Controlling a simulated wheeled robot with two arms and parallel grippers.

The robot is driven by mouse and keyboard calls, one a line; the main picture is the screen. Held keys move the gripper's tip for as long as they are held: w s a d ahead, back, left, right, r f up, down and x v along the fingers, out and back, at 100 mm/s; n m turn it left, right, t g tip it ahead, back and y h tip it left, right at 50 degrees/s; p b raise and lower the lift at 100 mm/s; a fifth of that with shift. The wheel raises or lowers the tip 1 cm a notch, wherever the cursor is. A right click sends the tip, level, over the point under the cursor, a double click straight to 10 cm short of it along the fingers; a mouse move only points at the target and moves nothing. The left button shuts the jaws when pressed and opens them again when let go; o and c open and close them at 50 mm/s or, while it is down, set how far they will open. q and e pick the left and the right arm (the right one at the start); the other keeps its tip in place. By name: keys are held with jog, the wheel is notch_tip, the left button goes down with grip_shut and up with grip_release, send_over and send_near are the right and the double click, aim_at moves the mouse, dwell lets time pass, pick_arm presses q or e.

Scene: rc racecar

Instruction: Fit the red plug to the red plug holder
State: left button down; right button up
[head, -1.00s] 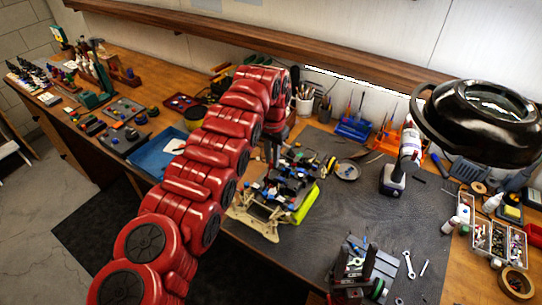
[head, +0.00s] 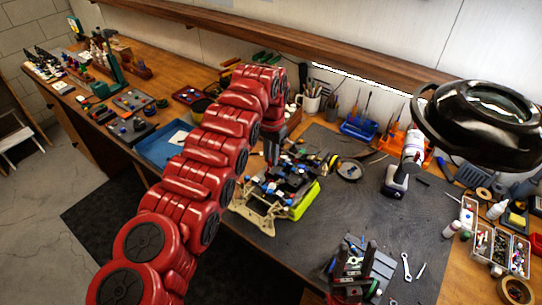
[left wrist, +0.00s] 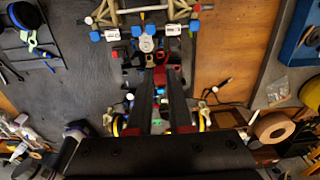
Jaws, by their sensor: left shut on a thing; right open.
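The RC car chassis (head: 262,212), with tan bars, blue caps and a yellow-green side, lies on the dark mat. My left gripper (head: 272,158) points down over its far part in the head view. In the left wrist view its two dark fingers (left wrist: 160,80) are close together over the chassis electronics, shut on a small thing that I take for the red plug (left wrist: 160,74). The plug is mostly hidden by the fingers. Small red parts show just beyond the tips, but I cannot tell which is the red plug holder.
A blue tray (head: 160,150) lies left of the car. A white-and-blue power tool (head: 402,176) stands on the mat to the right. A black round lamp (head: 485,120) hangs at the right. The mat (head: 330,210) is clear between car and right gripper.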

pick_arm(q)
jog(key=shift+f+b, duration=1.1)
jog(key=shift+f, duration=1.35)
jog(key=shift+b, duration=0.4)
jog(key=shift+b, duration=0.65)
jog(key=shift+f+b, duration=0.4)
jog(key=shift+f, duration=0.35)
jog(key=shift+s+f+b, duration=0.15)
jog(key=shift+f+b, duration=0.15)
jog(key=shift+f, duration=0.15)
jog(key=c, duration=0.8)
grip_release()
jog(key=shift+o, duration=0.2)
jog(key=shift+s+r, duration=0.2)
jog(key=shift+r, duration=1.9)
jog(key=shift+s+r, duration=0.15)
jog(key=shift+r, duration=1.9)
